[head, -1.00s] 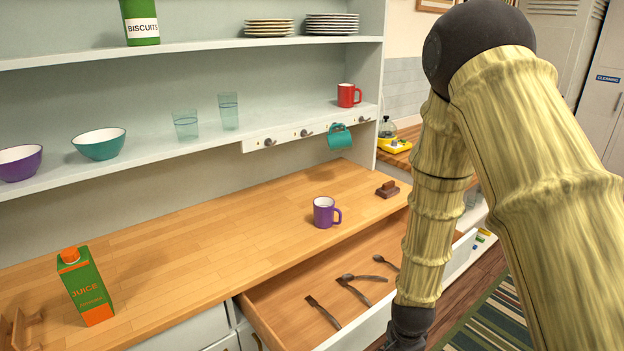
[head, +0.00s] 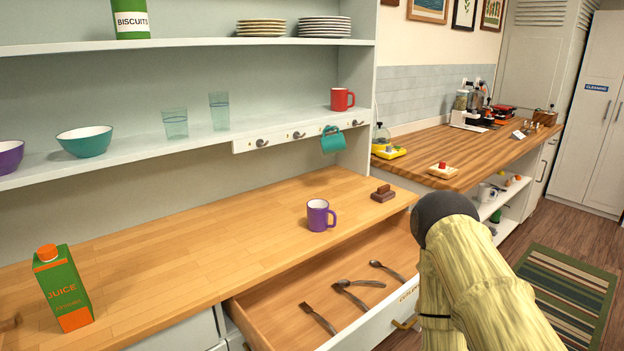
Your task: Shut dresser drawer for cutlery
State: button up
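The dresser drawer for cutlery (head: 370,328) stands pulled out below the wooden worktop (head: 180,248). Its white front bears partly hidden lettering and a brass handle (head: 405,323). A fork (head: 319,318) and several spoons (head: 387,271) lie inside on the wooden bottom. My bamboo-like arm reaches in from the lower right, beside the drawer's front. My gripper is not visible in the head view, so its contact with the drawer cannot be seen.
A purple mug (head: 318,215), a brown block-like object (head: 383,194) and a juice carton (head: 63,287) stand on the worktop. A teal mug (head: 333,139) hangs from a hook rail. A striped rug (head: 565,290) lies on the floor at right.

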aim_at(268, 314)
jog(key=z, duration=0.85)
jog(key=i, duration=0.5)
jog(key=u, duration=0.85)
